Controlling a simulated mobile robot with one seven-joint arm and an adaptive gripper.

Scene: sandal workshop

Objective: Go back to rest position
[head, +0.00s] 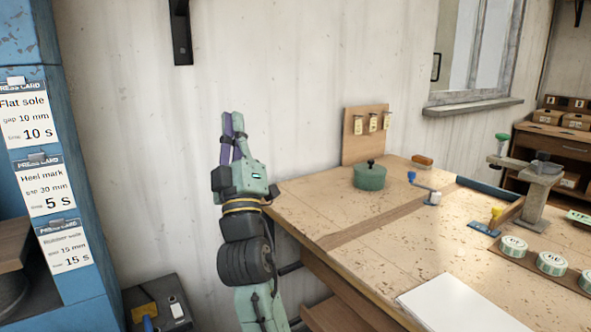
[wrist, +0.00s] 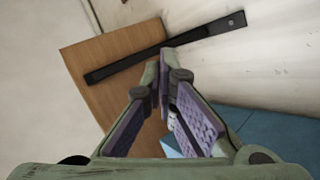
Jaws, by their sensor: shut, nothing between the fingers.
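My gripper (head: 232,116) points upward in the head view, left of the workbench and in front of the pale wall. Its green fingers with purple pads are drawn together and hold nothing. In the wrist view the fingertips of my gripper (wrist: 167,58) meet near the middle of the picture. The arm below is upright, close to the bench's left corner.
The workbench (head: 300,205) fills the right, with a green lidded pot (head: 370,176), a clamp (head: 535,190), several round tins (head: 552,263) and a white sheet (head: 462,303). A blue cabinet (head: 85,205) with press cards stands left. A black bracket (head: 181,35) hangs above.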

